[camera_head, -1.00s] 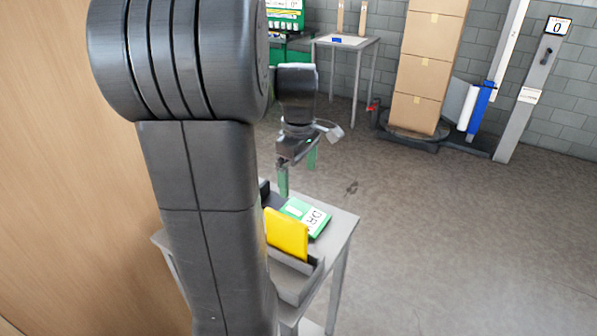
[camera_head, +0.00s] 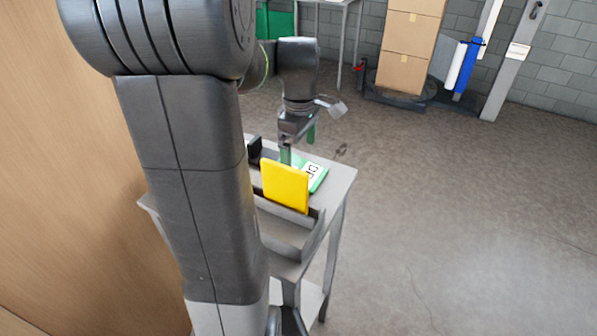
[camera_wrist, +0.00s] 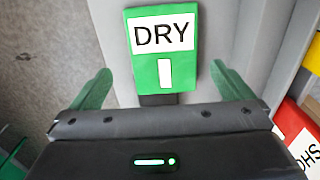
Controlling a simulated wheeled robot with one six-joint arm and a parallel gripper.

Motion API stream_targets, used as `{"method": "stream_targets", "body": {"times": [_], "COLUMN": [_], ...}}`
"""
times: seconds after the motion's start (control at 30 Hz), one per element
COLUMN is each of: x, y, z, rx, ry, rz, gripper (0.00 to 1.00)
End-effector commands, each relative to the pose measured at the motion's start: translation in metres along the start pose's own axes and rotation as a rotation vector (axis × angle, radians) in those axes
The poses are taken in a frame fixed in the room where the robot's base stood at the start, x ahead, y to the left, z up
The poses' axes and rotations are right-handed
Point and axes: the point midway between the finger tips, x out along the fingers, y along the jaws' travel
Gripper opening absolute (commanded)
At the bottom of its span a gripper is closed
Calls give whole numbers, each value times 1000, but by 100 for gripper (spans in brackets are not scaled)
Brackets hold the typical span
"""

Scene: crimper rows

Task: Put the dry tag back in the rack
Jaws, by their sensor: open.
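The dry tag (camera_head: 314,174) is a green plate with a white label, lying on the small grey table behind the yellow tag. In the wrist view the dry tag (camera_wrist: 165,75) shows its word DRY upright. My gripper (camera_head: 298,153) is above the table at the tag's far side, with green fingers pointing down. In the wrist view my gripper (camera_wrist: 160,70) is open and empty, one finger to each side of the tag's lower part, with gaps on both sides. The grey rack (camera_head: 286,238) is at the table's near side. Its slots are partly hidden.
A yellow tag (camera_head: 285,186) stands upright at the rack, between the head camera and the dry tag. A black upright piece (camera_head: 254,150) is at the table's left. A red and white tag (camera_wrist: 297,135) is at the wrist view's right. Open floor lies right of the table.

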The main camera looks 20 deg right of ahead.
Motion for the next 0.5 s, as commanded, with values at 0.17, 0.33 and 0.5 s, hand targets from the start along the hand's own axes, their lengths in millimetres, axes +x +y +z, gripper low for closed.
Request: {"method": "stream_targets", "body": {"times": [0.17,0.33,0.5], "x": [21,45,52], "y": [-4,-5,-5], "z": [1,1,1], "rx": [0,0,0], "ry": [-2,-1,0], "rz": [-5,-3,0], "gripper": [100,100,100]}}
